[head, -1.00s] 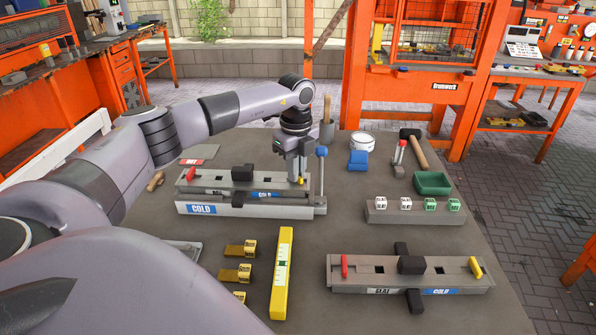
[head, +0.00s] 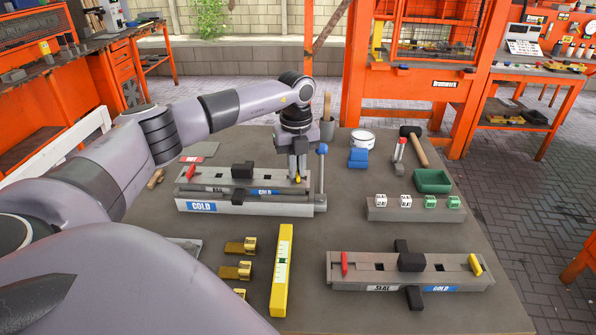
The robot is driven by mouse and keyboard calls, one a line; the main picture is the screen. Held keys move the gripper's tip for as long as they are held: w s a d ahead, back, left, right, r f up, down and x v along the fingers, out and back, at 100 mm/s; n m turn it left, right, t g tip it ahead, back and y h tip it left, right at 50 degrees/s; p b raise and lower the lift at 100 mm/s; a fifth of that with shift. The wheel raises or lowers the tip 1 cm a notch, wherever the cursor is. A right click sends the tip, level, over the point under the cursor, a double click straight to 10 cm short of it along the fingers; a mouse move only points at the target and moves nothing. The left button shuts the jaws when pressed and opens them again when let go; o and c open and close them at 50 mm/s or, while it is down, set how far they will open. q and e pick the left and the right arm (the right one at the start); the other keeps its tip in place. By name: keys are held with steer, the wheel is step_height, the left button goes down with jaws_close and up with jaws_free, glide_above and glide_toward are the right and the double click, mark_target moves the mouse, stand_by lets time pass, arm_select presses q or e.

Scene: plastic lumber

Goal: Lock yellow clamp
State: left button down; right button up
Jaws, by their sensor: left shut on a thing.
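A grey fixture (head: 250,208) with a blue "COLD" label stands on the back left of the table. A small yellow clamp (head: 298,179) shows at its right end, mostly hidden by my gripper. My left gripper (head: 298,176) points down there and is shut on the yellow clamp. The clamp's exact angle is hard to see. A second fixture (head: 345,284) at the front right has its own yellow clamp (head: 475,265), tilted, and a red clamp (head: 344,264). My left gripper is far from these. My right gripper is not in view.
A blue-knobbed lever (head: 321,151) stands upright just right of my left gripper. A yellow level (head: 282,270) and brass-coloured pieces (head: 236,272) lie in front. A block with white and green cubes (head: 415,213), a green tray (head: 432,181) and a hammer (head: 415,147) are at right.

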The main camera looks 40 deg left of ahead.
arm_select(q)
steer(key=shift+s+m, duration=0.1)
steer(key=shift+m, duration=1.9)
steer(key=c, duration=1.1)
jaws_free()
steer(key=shift+o, duration=0.2)
steer(key=shift+r, duration=0.1)
steer(key=shift+r, duration=3.45)
